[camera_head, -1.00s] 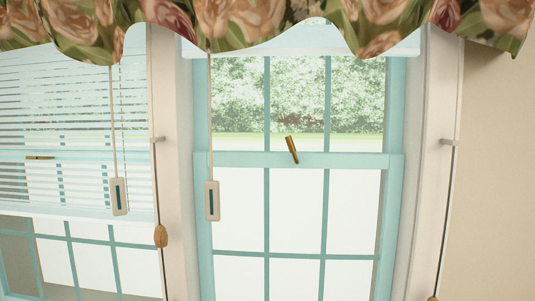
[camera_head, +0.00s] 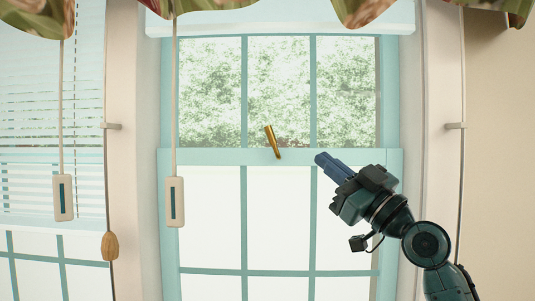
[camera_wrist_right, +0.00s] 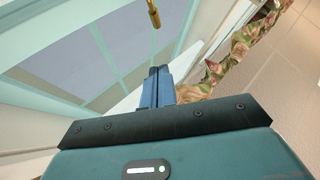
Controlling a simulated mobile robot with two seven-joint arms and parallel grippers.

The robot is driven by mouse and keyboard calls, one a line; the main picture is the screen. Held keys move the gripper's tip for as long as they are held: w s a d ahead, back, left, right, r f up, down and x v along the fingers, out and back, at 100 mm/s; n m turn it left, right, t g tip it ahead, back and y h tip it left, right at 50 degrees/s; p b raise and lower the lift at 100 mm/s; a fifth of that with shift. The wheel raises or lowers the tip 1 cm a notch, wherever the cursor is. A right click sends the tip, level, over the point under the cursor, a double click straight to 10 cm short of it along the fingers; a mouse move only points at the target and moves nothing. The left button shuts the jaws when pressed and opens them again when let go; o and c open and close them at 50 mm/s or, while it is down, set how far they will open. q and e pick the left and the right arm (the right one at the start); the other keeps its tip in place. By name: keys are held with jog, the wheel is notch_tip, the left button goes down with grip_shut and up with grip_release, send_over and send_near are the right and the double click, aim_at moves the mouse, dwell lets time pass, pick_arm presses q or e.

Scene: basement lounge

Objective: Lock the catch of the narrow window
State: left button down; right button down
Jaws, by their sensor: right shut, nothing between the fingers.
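The narrow window (camera_head: 210,157) has teal frames and stands in the middle of the head view. Its brass catch (camera_head: 272,142) sits on the meeting rail, with its lever tilted up and to the left. The catch also shows at the top of the right wrist view (camera_wrist_right: 153,14). My right gripper (camera_head: 321,159) is shut and empty. In the head view it appears to the right of the catch, a little lower and apart from it, with its blue fingers pointing up and left. My left gripper is not in view.
Two cords with pale handles hang left of the catch, one (camera_head: 175,201) before the narrow window and one (camera_head: 63,197) before the wider window with blinds (camera_head: 40,120). A wooden cord knob (camera_head: 109,246) hangs by the left trim. A floral valance (camera_head: 385,10) hangs above.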

aim_at(271, 129)
pick_arm(q)
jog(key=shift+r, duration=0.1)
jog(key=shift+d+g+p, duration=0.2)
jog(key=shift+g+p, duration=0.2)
jog(key=shift+p, duration=0.9)
pick_arm(e)
jog(key=shift+w+f+x, duration=0.3)
jog(key=shift+f+x, duration=0.1)
jog(key=shift+x, duration=1.75)
jog(key=shift+w+f+x, duration=0.25)
jog(key=shift+f+x, duration=0.1)
jog(key=shift+x, duration=1.8)
jog(key=shift+w+f+x, duration=0.3)
jog(key=shift+f+x, duration=0.1)
jog(key=shift+x, duration=1.7)
